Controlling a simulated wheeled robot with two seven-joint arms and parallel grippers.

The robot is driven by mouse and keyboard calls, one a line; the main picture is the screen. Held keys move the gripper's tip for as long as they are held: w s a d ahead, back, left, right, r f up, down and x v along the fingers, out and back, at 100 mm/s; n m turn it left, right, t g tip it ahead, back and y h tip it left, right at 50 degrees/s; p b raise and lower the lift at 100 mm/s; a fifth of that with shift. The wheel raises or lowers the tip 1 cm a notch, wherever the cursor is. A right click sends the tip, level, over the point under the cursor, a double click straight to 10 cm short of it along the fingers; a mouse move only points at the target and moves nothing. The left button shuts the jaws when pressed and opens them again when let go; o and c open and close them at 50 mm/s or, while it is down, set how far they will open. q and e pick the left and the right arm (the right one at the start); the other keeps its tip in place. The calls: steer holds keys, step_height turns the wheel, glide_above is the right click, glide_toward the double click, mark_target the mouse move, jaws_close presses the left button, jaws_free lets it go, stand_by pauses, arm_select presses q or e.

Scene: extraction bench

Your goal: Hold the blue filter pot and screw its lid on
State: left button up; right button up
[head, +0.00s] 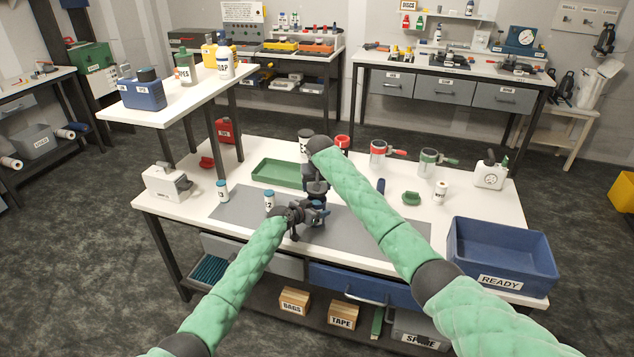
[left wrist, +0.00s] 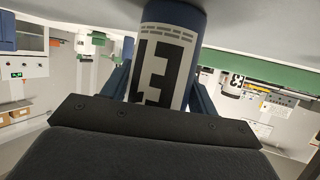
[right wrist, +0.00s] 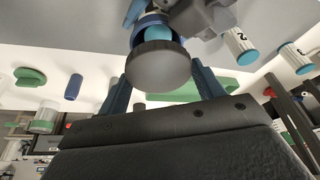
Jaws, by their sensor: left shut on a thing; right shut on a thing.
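The blue filter pot (head: 319,206) stands over the grey mat in the head view, largely hidden by my grippers. In the left wrist view a blue body with a white, black-lettered label (left wrist: 165,62) stands between the fingers. My left gripper (head: 308,211) is shut on it from the front left. My right gripper (head: 317,194) points down from above the pot. In the right wrist view it is shut on a dark grey round piece (right wrist: 160,64), seemingly the lid, with blue just behind it. Whether lid and pot touch or threads engage, I cannot tell.
Jars with blue caps (head: 269,201) (head: 222,189) stand left of the pot. An empty green tray (head: 277,173) lies behind. The blue READY bin (head: 500,255) is at right.

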steer(key=shift+f, duration=0.2)
stand_by(0.4)
steer(key=shift+f, duration=0.8)
steer(key=shift+f, duration=0.65)
arm_select(q)
jaws_close()
arm_select(e)
steer(key=m+h, duration=0.1)
steer(key=m, duration=0.3)
steer(key=shift+a, duration=0.2)
steer(key=m+h, duration=0.1)
steer(key=m, duration=0.1)
steer(key=m+h, duration=0.1)
steer(key=m, duration=0.2)
steer(key=shift+g, duration=0.4)
steer(key=m+g+h, duration=0.1)
steer(key=m, duration=0.4)
steer(key=shift+w+r, duration=0.1)
steer(key=m+g, duration=0.1)
steer(key=m, duration=0.1)
steer(key=m+g, duration=0.1)
steer(key=m, duration=0.2)
steer(key=shift+h, duration=0.3)
